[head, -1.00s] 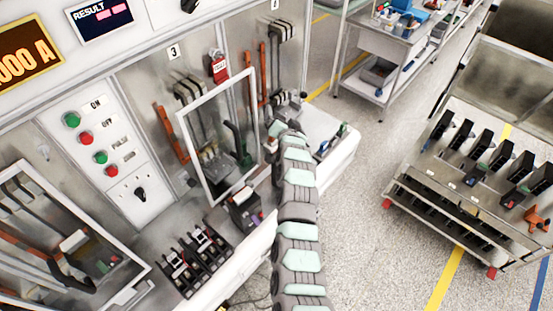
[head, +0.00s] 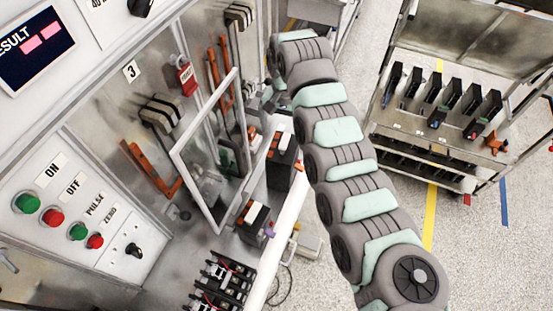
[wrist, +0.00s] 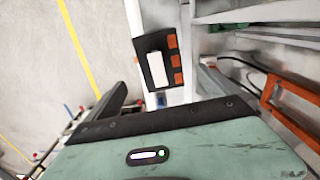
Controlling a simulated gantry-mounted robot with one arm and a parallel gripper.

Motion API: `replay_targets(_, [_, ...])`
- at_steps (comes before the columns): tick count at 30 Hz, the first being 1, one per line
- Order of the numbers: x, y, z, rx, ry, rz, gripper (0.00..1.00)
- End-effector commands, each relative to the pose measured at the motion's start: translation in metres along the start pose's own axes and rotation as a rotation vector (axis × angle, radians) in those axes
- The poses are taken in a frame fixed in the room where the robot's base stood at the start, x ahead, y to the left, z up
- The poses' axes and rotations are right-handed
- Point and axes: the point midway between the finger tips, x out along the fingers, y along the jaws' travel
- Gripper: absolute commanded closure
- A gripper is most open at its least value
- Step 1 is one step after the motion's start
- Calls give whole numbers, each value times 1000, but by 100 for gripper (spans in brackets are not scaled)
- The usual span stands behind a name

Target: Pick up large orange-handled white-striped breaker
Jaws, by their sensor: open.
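A large black breaker (head: 283,160) with a white stripe and orange parts stands on the bench by its front edge, in the head view just left of my arm. In the wrist view the black breaker (wrist: 147,45) shows its white stripe and several orange blocks, beyond my gripper. My gripper (wrist: 165,88) is open and empty, apart from the breaker.
A smaller breaker with a purple handle (head: 254,220) stands nearer on the bench. Several small black breakers (head: 222,283) sit in front of it. A framed clear door (head: 205,150) stands open close to the left. A rack (head: 430,150) of breakers stands right, across open floor.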

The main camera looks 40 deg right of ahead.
Motion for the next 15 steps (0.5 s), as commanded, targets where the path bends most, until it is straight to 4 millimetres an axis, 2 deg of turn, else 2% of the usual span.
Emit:
replay_targets(6, [32, 0, 2, 0, -5, 2, 0])
replay_targets(15, [52, -2, 3, -1, -2, 0, 0])
